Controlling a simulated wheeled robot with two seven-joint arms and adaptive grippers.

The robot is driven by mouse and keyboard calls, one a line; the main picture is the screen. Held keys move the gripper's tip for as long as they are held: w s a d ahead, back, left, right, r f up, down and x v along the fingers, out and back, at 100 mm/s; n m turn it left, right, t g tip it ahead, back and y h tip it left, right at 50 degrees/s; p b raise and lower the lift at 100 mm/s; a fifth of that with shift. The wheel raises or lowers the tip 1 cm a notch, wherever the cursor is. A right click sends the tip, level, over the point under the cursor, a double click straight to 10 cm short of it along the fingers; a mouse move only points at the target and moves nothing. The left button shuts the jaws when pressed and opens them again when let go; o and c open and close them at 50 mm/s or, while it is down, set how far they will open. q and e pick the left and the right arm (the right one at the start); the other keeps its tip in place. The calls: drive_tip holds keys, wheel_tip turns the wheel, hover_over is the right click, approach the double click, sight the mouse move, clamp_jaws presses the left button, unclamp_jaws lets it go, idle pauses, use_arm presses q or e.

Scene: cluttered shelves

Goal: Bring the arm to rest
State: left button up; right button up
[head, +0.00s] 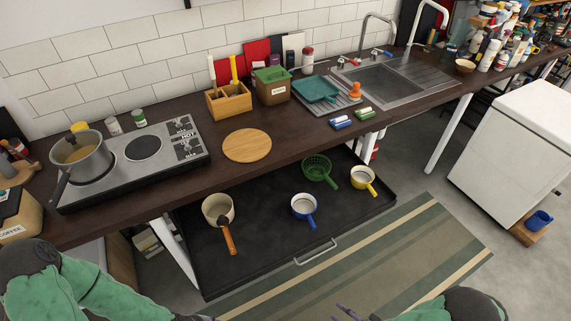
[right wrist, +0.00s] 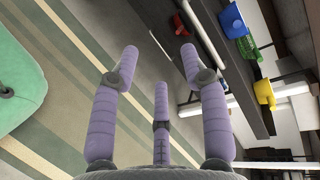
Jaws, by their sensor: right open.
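My right gripper (head: 348,313) shows at the bottom edge of the head view, where only purple fingertips are visible, low over the floor by the striped rug. In the right wrist view my right gripper (right wrist: 159,62) has its purple fingers spread apart with nothing between them. My right arm's green and grey part is at the bottom right of the head view. My left arm comes in at the bottom left, green with a grey joint, and its fingers are out of frame. Neither arm is seen touching the counter or the tray.
A low black tray (head: 265,238) under the dark counter (head: 195,170) holds a beige pot (head: 217,206), blue pan (head: 304,206), green colander (head: 318,169) and yellow pan (head: 362,178). A striped rug (head: 400,255) covers floor before it. A white cabinet (head: 520,145) stands right. A hob (head: 135,160) is left.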

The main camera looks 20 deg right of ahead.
drive_tip(key=a+n+g+y, duration=0.6)
drive_tip(key=a+n+g, duration=0.1)
drive_tip(key=a+g, duration=0.7)
drive_tip(key=w+a+r+n+h, duration=0.6)
drive_tip(key=w+a+r+h, duration=0.1)
drive_tip(key=w, duration=0.3)
drive_tip(key=shift+r+h, duration=0.3)
drive_tip(key=shift+r, duration=0.1)
